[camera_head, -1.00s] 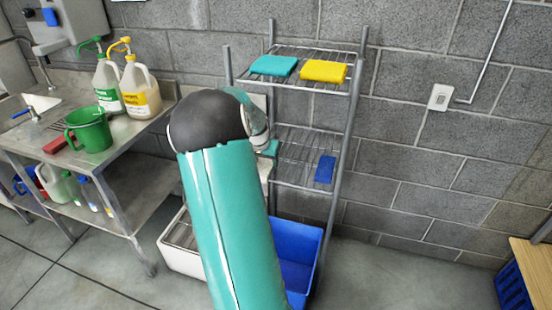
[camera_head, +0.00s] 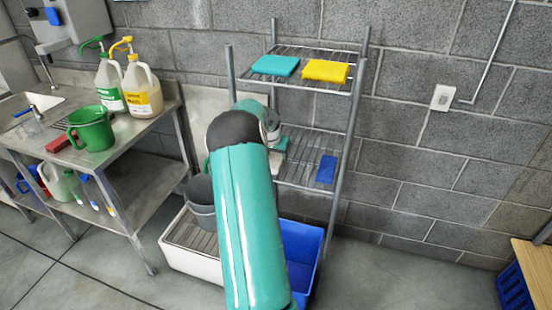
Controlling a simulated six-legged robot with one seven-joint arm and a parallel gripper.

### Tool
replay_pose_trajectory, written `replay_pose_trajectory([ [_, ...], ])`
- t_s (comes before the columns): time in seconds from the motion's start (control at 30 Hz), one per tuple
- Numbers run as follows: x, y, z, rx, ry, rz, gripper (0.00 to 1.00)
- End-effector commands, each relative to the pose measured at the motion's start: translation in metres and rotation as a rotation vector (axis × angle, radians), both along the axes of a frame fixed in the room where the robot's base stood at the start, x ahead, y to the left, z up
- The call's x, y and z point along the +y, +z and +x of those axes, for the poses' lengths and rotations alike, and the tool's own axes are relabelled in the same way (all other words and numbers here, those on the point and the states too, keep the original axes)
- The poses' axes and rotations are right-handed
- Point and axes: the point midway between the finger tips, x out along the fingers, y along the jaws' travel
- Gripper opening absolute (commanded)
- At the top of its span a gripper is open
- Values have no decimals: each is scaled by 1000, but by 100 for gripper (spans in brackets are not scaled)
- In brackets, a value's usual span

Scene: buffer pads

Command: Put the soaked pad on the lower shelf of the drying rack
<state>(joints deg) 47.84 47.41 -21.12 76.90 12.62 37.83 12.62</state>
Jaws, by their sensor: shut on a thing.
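The drying rack (camera_head: 341,155) is a grey metal stand with two wire shelves against the block wall. Its lower shelf (camera_head: 303,148) bears a blue pad (camera_head: 327,169) at the right end. My arm reaches toward the left part of that shelf and hides much of it. My gripper (camera_head: 277,158) shows only as a small pale part past my wrist, at about the lower shelf's height in the picture. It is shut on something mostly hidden. A small teal patch shows beside it; I cannot tell whether this is the soaked pad or part of my arm.
The upper shelf (camera_head: 312,55) bears a teal pad (camera_head: 275,65) and a yellow pad (camera_head: 326,71). Below stand a blue bin (camera_head: 303,240), a white tray (camera_head: 185,262) and a grey bucket (camera_head: 200,195). A steel bench (camera_head: 125,135) with a green jug (camera_head: 91,128) stands left.

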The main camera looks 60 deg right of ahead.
Motion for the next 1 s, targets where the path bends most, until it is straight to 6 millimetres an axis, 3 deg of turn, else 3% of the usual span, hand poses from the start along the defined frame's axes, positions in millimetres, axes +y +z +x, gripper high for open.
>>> replay_pose_trajectory([
  [0.1,-3,-17,0,0,-1,0,33],
  [0.47,-4,-20,1,-2,-1,-2,33],
  [0.5,-4,-21,1,-1,-1,-1,60],
  [0.6,-4,-20,1,-1,-1,-1,78],
  [1.0,-2,-13,1,-1,0,-2,78],
])
